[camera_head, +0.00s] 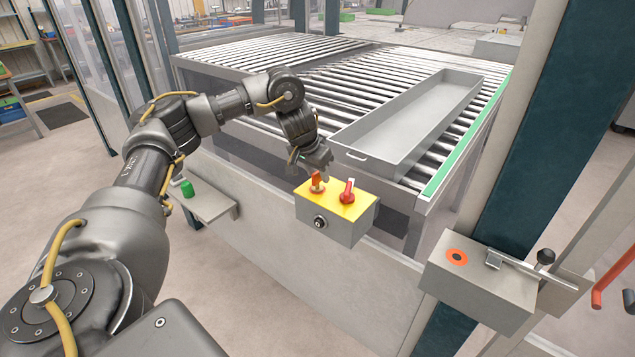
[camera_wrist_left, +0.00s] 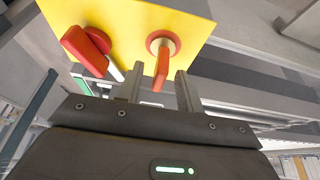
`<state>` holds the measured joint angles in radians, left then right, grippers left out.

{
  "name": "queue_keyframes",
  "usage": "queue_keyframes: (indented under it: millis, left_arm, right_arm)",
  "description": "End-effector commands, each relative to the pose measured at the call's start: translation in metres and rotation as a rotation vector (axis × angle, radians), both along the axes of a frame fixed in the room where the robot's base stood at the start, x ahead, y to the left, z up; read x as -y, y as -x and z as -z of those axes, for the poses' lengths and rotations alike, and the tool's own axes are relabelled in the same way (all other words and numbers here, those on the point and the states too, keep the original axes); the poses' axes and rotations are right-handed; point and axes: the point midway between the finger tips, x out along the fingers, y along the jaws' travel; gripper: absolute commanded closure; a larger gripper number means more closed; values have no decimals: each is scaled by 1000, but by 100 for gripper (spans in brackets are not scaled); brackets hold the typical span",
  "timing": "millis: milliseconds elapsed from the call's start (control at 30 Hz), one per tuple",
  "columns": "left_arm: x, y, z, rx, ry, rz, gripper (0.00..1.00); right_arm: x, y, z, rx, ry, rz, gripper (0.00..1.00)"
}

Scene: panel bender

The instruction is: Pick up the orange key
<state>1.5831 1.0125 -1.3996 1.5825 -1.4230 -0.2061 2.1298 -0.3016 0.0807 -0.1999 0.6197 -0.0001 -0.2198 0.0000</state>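The orange key (camera_head: 317,184) stands in the yellow top of a grey control box (camera_head: 335,222). It also shows in the left wrist view (camera_wrist_left: 162,65), set in a round orange-red base on the yellow face (camera_wrist_left: 200,22). My left gripper (camera_head: 319,171) is right above the key in the head view. In the left wrist view its two fingers (camera_wrist_left: 160,75) are apart, with the key's handle in the gap between them. I cannot tell whether either finger touches the key. My right gripper is not in view.
A red rotary switch (camera_head: 347,191) with a white pointer sits close beside the key. A grey tray (camera_head: 410,125) lies on the roller table behind. A small shelf (camera_head: 212,202) holds a green item at left; a box with an orange button (camera_head: 457,256) is at right.

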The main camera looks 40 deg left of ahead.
Motion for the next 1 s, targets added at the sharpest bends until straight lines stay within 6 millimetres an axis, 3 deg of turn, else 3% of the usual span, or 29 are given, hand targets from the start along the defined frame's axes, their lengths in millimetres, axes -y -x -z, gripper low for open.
queue_keyframes:
  millis: [267,567,1000]
  left_arm:
    - [0,-2,3,1,-1,0,64]
    - [0,-1,3,1,0,0,100]
    - [0,-2,-2,4,1,0,100]
  right_arm:
    - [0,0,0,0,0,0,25]
    - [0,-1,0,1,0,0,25]
    - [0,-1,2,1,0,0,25]
